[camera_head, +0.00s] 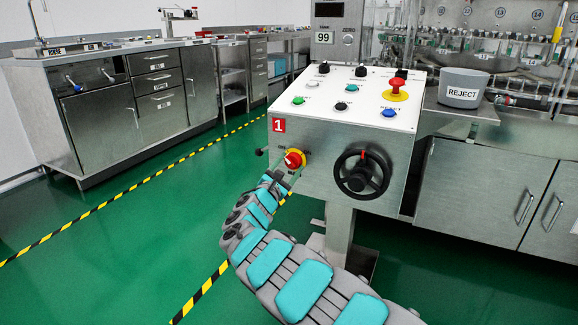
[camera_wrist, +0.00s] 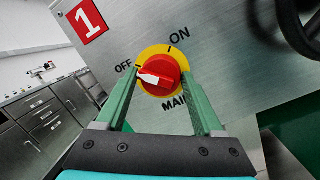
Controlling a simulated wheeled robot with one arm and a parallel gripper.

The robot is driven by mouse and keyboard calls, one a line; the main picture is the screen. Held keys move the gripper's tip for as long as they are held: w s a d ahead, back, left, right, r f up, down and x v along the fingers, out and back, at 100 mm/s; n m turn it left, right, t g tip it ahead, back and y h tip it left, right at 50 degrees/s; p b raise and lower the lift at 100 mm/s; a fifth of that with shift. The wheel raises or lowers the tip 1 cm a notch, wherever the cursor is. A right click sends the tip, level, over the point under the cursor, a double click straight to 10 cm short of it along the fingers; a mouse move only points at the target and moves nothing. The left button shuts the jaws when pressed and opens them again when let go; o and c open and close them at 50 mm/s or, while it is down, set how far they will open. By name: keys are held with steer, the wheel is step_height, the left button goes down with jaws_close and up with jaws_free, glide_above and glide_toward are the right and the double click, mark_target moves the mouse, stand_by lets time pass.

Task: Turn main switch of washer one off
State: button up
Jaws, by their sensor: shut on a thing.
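The main switch (camera_wrist: 166,68) is a red rotary knob on a yellow plate, low on the front of the control box (camera_head: 335,167) with a red "1" label. It also shows in the head view (camera_head: 293,159). In the wrist view, the white pointer on the knob points left at the word OFF; ON is at the upper right and MAIN below. My gripper (camera_wrist: 160,75) is shut on the knob, with one green finger on each side. In the head view my gripper (camera_head: 289,165) reaches the box front from below.
A black handwheel (camera_head: 362,171) sits right of the switch. The box top carries several buttons and a red emergency stop (camera_head: 397,86). A grey REJECT bin (camera_head: 462,90) stands to the right. Green floor (camera_head: 130,215) lies open at the left.

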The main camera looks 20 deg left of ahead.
steer(key=shift+w+d+f, duration=0.15)
steer(key=shift+d+f, duration=0.1)
steer(key=shift+f, duration=0.05)
steer(key=o, duration=1.3)
steer(key=shift+r, duration=0.1)
steer(key=shift+s+a+r, duration=0.1)
steer(key=shift+s+a, duration=0.05)
steer(key=shift+s, duration=0.25)
steer(key=s+f, duration=0.1)
steer(key=s, duration=0.5)
steer(key=shift+s+a+f, duration=0.15)
steer(key=shift+s+f, duration=0.05)
steer(key=shift+s, duration=0.2)
